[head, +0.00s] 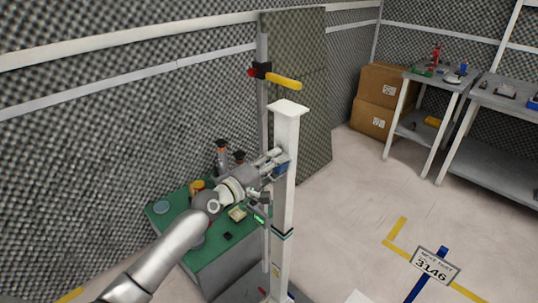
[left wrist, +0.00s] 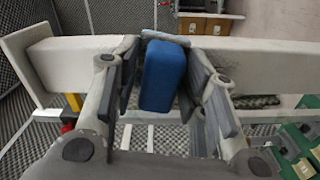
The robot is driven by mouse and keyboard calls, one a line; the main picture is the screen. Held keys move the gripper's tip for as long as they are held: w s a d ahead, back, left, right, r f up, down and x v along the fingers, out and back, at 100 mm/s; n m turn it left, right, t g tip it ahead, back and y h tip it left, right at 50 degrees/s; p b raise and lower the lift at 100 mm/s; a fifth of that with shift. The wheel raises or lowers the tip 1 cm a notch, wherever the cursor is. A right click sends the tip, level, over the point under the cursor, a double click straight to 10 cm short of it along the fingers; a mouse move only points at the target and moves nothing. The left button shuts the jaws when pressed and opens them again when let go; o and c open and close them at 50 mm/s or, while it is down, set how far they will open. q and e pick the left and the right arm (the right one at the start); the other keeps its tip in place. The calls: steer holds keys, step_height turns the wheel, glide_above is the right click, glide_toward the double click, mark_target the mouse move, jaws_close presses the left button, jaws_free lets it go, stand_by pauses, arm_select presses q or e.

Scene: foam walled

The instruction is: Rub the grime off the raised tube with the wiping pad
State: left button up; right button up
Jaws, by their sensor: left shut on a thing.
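The raised tube (head: 282,205) is a pale, square-section upright with a flat cap on top and dark bands lower down. It also crosses the left wrist view (left wrist: 70,60), lying sideways there. My left gripper (head: 275,166) is at the tube's upper part, coming from the left. It is shut on the blue wiping pad (left wrist: 164,76), which sits between the fingers with its far end at the tube. I cannot make out clear grime. My right gripper is out of view.
A green-topped bench (head: 175,222) with several small items stands left of the tube. A grey pole with a yellow bar (head: 284,82) rises just behind. Cardboard boxes (head: 378,93) and metal shelves (head: 500,160) stand at right. Floor right of the tube is mostly clear, with a 3146 sign (head: 434,266).

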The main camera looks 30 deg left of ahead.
arm_select(q)
steer(key=shift+s+d, duration=0.15)
steer(key=shift+d, duration=0.3)
steer(key=shift+r+p, duration=1.15)
steer(key=shift+r, duration=0.1)
steer(key=shift+w+a+f+b, duration=0.15)
steer(key=shift+a+b, duration=0.2)
steer(key=shift+b, duration=0.1)
steer(key=shift+w+a+f+b, duration=0.15)
steer(key=shift+a+b, duration=0.15)
steer(key=shift+b, duration=0.15)
steer(key=shift+w+a+b, duration=0.2)
steer(key=shift+a+b, duration=0.35)
steer(key=shift+w+a+b, duration=0.2)
steer(key=shift+a+b, duration=0.35)
steer(key=shift+a+r, duration=0.15)
steer(key=shift+a, duration=0.05)
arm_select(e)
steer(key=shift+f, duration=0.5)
